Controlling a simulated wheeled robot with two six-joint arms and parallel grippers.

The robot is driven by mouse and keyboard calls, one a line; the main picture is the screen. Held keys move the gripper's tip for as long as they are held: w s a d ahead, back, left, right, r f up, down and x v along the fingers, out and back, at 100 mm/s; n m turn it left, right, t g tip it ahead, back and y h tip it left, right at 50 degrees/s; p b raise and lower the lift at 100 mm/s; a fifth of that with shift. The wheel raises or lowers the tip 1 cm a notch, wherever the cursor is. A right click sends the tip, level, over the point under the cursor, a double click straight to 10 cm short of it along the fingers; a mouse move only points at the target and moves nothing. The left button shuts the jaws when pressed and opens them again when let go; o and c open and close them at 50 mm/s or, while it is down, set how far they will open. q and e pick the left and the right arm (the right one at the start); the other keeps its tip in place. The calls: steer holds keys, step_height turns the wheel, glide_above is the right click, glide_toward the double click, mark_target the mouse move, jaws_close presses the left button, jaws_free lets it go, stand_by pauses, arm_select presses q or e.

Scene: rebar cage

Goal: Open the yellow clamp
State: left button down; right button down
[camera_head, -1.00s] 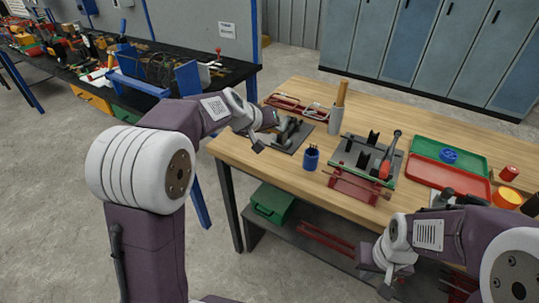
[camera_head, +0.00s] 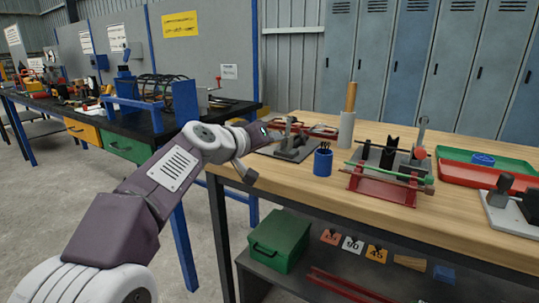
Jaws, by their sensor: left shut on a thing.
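No clearly yellow clamp shows. A grey clamp device (camera_head: 293,146) stands on a dark plate near the table's far left corner. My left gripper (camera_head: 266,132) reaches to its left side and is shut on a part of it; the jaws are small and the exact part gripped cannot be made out. My right gripper is out of view.
A blue pen cup (camera_head: 323,163) and a grey holder (camera_head: 346,130) stand between the two fixtures. Red and green trays (camera_head: 465,174) lie at the right. Bare wooden tabletop (camera_head: 290,188) lies in front. A green box (camera_head: 279,240) sits on the lower shelf.

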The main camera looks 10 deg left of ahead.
arm_select(q)
steer(key=shift+d+f, duration=0.1)
steer(key=shift+f, duration=0.2)
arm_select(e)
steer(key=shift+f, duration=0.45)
arm_select(q)
steer(key=c, duration=1.4)
jaws_free()
steer(key=shift+o, duration=0.5)
steer(key=shift+r, duration=0.1)
steer(key=shift+s, duration=0.1)
steer(key=v, duration=0.9)
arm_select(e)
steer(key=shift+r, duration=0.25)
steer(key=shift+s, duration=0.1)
